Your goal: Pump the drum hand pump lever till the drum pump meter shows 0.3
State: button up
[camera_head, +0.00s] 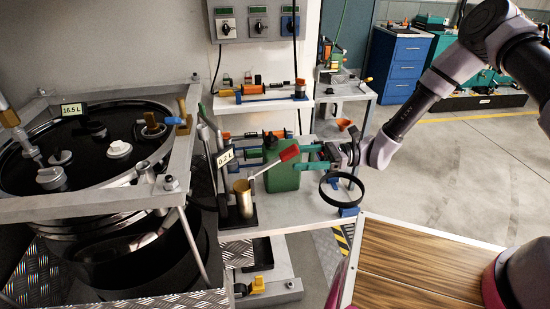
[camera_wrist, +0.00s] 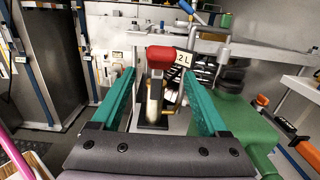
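The lever (camera_head: 270,163) is a pale bar with a red grip (camera_head: 289,152), tilted up to the right from a brass cylinder (camera_head: 244,203) on a dark base. A small meter sign (camera_head: 225,156) beside it reads 0.2 L. My gripper (camera_head: 300,157) reaches in from the right, its teal fingers open. In the wrist view the red grip (camera_wrist: 161,60) shows between the fingertips of my gripper (camera_wrist: 160,78), with gaps on both sides. The grip partly covers the meter sign (camera_wrist: 184,59) there, leaving "2 L" visible.
A green jerrycan (camera_head: 283,175) stands close behind the lever. A black-topped drum (camera_head: 90,145) in a metal frame stands left; its sign (camera_head: 72,111) reads 16.5 L. A black ring (camera_head: 342,200) is near my wrist. Open floor (camera_head: 480,170) lies right.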

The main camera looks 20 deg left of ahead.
jog(key=v, duration=0.7)
dwell(0.4)
jog(key=r+v, duration=0.1)
jog(key=v, duration=1)
jog(key=d+r+n+t+h, duration=0.2)
jog(key=d+r+n+h, duration=0.35)
jog(key=r, duration=0.55)
jog(key=s+d+r+n+t+h, duration=0.1)
jog(key=s+d+r+t+h, duration=0.3)
jog(key=d+r, duration=0.6)
jog(key=s+d+r+n+t+h, duration=0.1)
jog(key=s+d+r+t+h, duration=0.3)
jog(key=r, duration=1.2)
jog(key=s+d+t, duration=0.4)
jog(key=d+t, duration=0.2)
jog(key=shift+s+d+r+t, duration=0.25)
jog(key=shift+s+r+t, duration=0.1)
jog(key=shift+s+t, duration=0.05)
jog(key=shift+a, duration=0.1)
